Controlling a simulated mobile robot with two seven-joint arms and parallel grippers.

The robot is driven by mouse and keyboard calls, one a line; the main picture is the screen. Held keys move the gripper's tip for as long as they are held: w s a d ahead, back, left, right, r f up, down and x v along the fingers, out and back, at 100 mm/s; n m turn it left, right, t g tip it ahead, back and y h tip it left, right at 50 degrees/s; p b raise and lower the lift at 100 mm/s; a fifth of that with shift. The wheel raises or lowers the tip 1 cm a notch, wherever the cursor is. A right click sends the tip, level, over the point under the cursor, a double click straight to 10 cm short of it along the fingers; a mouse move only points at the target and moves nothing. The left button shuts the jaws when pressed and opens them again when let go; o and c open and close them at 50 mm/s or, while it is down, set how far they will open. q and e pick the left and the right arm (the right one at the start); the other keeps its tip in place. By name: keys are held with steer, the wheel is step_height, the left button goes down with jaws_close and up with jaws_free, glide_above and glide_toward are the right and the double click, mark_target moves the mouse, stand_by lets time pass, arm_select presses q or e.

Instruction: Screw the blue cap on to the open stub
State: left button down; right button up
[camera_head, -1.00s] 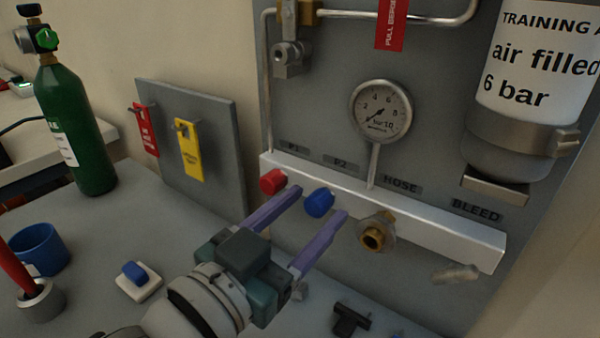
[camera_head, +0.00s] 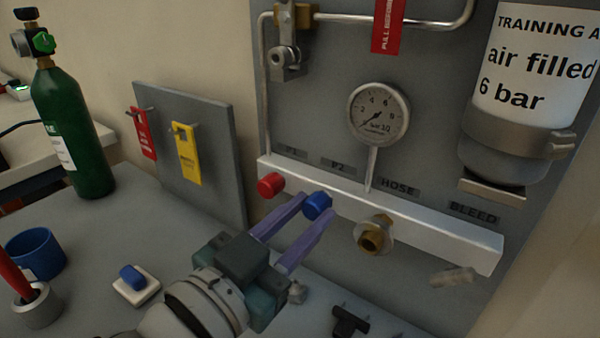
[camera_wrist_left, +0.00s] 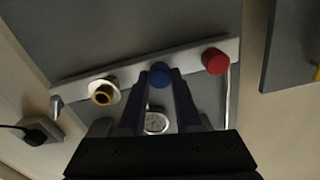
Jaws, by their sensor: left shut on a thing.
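A blue cap (camera_head: 318,204) sits at the P2 position on the front of the white manifold bar (camera_head: 432,237). My left gripper (camera_head: 315,207) is shut on this cap, one purple finger on each side. In the left wrist view the cap (camera_wrist_left: 160,76) shows between the fingertips. What lies behind the cap is hidden. A brass fitting (camera_head: 374,238) with an open round mouth sticks out under the HOSE label, to the right of the cap. My right gripper is not in view.
A red cap (camera_head: 270,185) sits at P1, close to my left fingers. A pressure gauge (camera_head: 378,113) is above the bar. A white block with a blue top (camera_head: 134,280), a blue cup (camera_head: 37,252) and a green cylinder (camera_head: 75,130) stand at the left. A black fitting (camera_head: 349,320) lies in front.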

arm_select(q)
steer(key=m, duration=0.3)
steer(key=m, duration=0.3)
steer(key=shift+b, duration=0.3)
steer(key=shift+m, duration=0.3)
steer(key=m, duration=0.2)
steer(key=shift+f+m+b, duration=0.1)
steer(key=shift+m+b, duration=0.25)
steer(key=shift+m, duration=0.05)
steer(key=m, duration=0.2)
steer(key=shift+m+b, duration=0.3)
steer(key=shift+b, duration=0.1)
steer(key=shift+m, duration=0.6)
